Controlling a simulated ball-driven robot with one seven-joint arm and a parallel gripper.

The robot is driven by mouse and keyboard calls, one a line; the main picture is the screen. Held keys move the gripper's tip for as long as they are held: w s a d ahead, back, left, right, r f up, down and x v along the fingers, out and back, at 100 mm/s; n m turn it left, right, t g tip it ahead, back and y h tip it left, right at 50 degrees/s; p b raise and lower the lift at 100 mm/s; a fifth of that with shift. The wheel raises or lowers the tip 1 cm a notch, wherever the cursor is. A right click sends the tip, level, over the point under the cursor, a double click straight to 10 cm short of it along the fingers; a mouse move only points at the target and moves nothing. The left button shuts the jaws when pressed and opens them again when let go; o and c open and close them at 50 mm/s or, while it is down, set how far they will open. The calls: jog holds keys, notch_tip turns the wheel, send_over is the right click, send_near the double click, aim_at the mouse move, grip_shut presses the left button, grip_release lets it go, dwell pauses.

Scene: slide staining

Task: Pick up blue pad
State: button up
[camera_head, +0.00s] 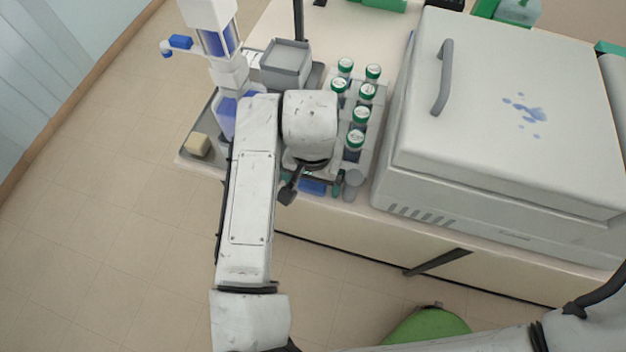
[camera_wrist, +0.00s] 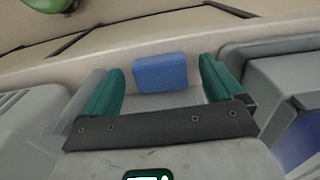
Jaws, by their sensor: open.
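The blue pad (camera_wrist: 160,73) is a small blue block at the front edge of the bench, centred between my gripper's fingers in the wrist view. In the head view, part of the pad (camera_head: 313,187) shows below my wrist, which hides the rest. My gripper (camera_wrist: 159,67) is open, with one teal finger on each side of the pad. A gap shows on both sides, so the fingers do not appear to touch it. In the head view, a green finger of my gripper (camera_head: 312,180) shows to the right of the pad.
A large grey machine (camera_head: 425,170) stands close on the right. Several green-capped vials (camera_head: 361,115) stand between it and my arm. A grey bin (camera_head: 286,64), a blue-and-white dispenser (camera_head: 218,45) and a beige block (camera_head: 199,145) are on the left. A green stool (camera_head: 430,327) is on the floor.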

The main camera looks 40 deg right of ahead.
aim_at(312, 184)
jog(key=shift+c, duration=0.4)
jog(key=c, duration=1.1)
jog(key=shift+r, duration=0.1)
notch_tip(312, 184, up, 10)
jog(key=shift+f+b, duration=0.1)
jog(key=shift+b, duration=0.3)
jog(key=o, duration=0.5)
jog(key=c, duration=0.4)
jog(key=shift+o, duration=0.2)
